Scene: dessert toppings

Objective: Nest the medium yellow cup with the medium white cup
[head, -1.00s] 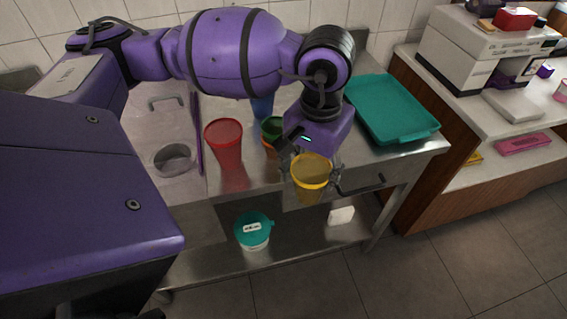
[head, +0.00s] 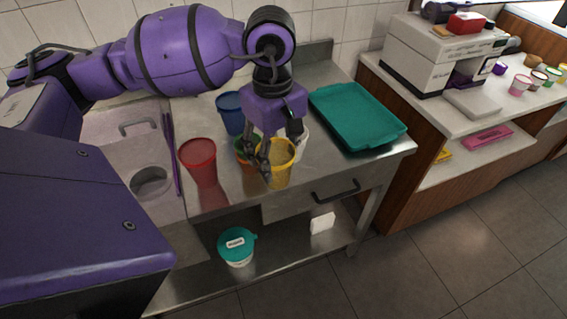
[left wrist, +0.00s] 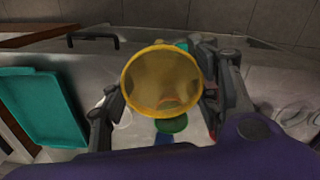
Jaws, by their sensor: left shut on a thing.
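The yellow cup (head: 276,172) is held upright at the front of the steel table. My left gripper (head: 280,153) is shut on it, and in the left wrist view its fingers stand on either side of the yellow cup (left wrist: 160,80). Whether its base touches the table is unclear. A white cup (head: 302,140) is just behind and to the right of the yellow cup, mostly hidden by the gripper and yellow cup. My right gripper is out of view.
A green cup (head: 241,146) and an orange cup (head: 243,157) stand close left of the yellow cup. A red cup (head: 198,162) is farther left; a blue cup (head: 230,113) is behind. A teal tray (head: 357,116) lies to the right. A lidded tub (head: 237,247) is on the lower shelf.

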